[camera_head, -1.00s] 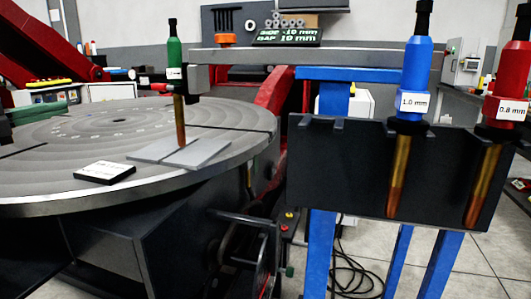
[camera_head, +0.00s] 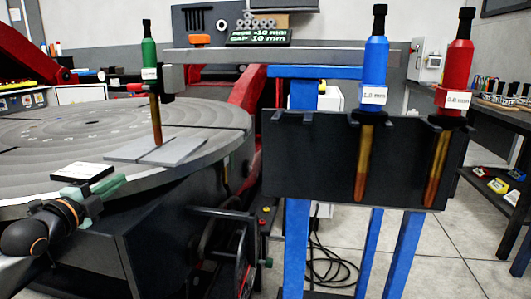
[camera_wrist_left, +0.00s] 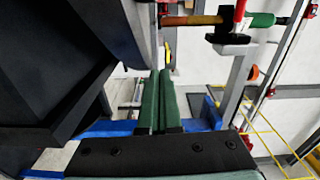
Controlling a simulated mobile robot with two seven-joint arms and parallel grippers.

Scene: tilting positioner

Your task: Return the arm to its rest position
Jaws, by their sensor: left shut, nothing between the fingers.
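My left arm comes in from the lower left in the head view. Its green-fingered left gripper (camera_head: 112,184) is by the near rim of the round turntable (camera_head: 215,160). In the left wrist view the two green fingers (camera_wrist_left: 158,98) lie together, shut with nothing between them. My right gripper is in neither view. A green torch (camera_head: 149,55) stands upright in a holder, its copper tip above grey plates (camera_head: 160,150) on the turntable. A blue torch (camera_head: 374,62) labelled 1.0 mm and a red torch (camera_head: 457,62) labelled 0.8 mm hang in a dark rack (camera_head: 310,160).
A small black block with a white label (camera_head: 83,171) lies on the turntable just behind my gripper. Blue posts (camera_head: 297,245) carry the rack. A dark workbench (camera_head: 500,115) stands at the right. A black cable lies on the floor. Open floor shows between rack and workbench.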

